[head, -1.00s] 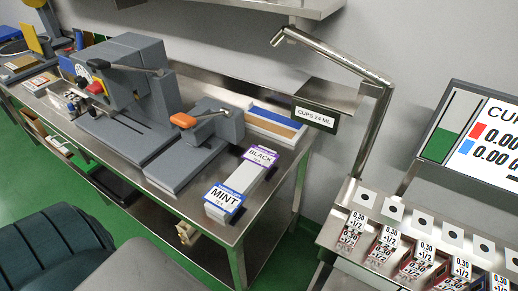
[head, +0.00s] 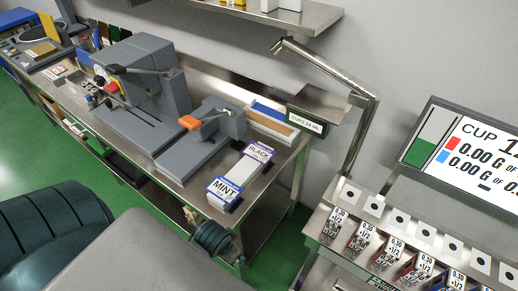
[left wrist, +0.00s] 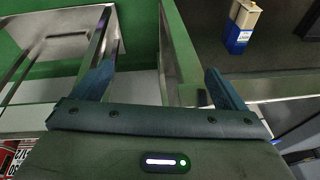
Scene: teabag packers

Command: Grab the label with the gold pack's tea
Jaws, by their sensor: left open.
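Two label cards sit on a pale stack at the bench's near right corner: a blue-edged MINT label (head: 224,190) and a purple-edged BLACK label (head: 259,152). A flat gold-brown piece (head: 42,50) lies on the far left bench; I cannot tell if it is the gold pack. My left gripper (left wrist: 158,72) is open and empty in the left wrist view, fingers wide apart. The left fingers cannot be made out in the head view. My right gripper is not in view.
A grey machine with an orange knob (head: 189,122) fills the bench middle. A metal post (head: 362,130) with a sign rises right of the bench. A rack of price-marked packs (head: 362,242) and a display (head: 475,150) stand at right. Green floor lies between bench and rack.

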